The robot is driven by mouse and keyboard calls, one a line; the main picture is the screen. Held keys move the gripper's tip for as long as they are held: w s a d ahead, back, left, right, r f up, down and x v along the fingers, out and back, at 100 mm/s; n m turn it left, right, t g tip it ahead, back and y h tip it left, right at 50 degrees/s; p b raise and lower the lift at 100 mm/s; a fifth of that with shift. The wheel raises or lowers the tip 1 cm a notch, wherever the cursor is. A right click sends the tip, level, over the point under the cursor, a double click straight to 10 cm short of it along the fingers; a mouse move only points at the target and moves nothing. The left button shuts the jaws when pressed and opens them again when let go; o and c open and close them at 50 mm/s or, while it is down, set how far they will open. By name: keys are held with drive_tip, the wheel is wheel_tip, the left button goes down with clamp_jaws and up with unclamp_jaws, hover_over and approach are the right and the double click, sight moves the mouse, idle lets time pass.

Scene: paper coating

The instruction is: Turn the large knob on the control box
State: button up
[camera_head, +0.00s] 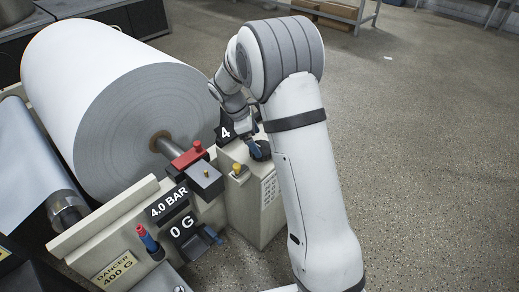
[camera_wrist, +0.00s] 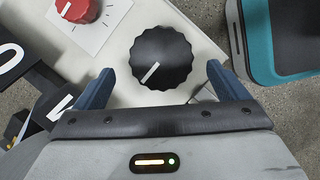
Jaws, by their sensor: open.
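The large black knob (camera_wrist: 161,52) has a scalloped rim and a white pointer line aimed toward the lower left of the wrist view. It sits on the pale top of the control box (camera_head: 246,207). My gripper (camera_wrist: 160,70) is open, with its two blue fingers apart on the left and right of the knob's near side. A gap shows between each finger and the rim, and nothing is held. In the head view the knob (camera_head: 262,152) is partly hidden by my gripper and arm.
A smaller red knob (camera_wrist: 78,9) is at the upper left of the wrist view. A teal-edged dark object (camera_wrist: 285,40) is at the right. A large white paper roll (camera_head: 130,110) stands left of the box. A yellow button (camera_head: 237,168) is close by. Floor at right is clear.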

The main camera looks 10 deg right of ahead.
sight(261, 147)
drive_tip(key=shift+b+x, duration=0.45)
drive_tip(key=shift+x, duration=1.5)
drive_tip(key=c, duration=0.9)
drive_tip(key=shift+r, duration=0.1)
drive_tip(key=shift+c, duration=0.3)
drive_tip(key=shift+r+p, duration=0.1)
drive_tip(key=shift+p, duration=0.2)
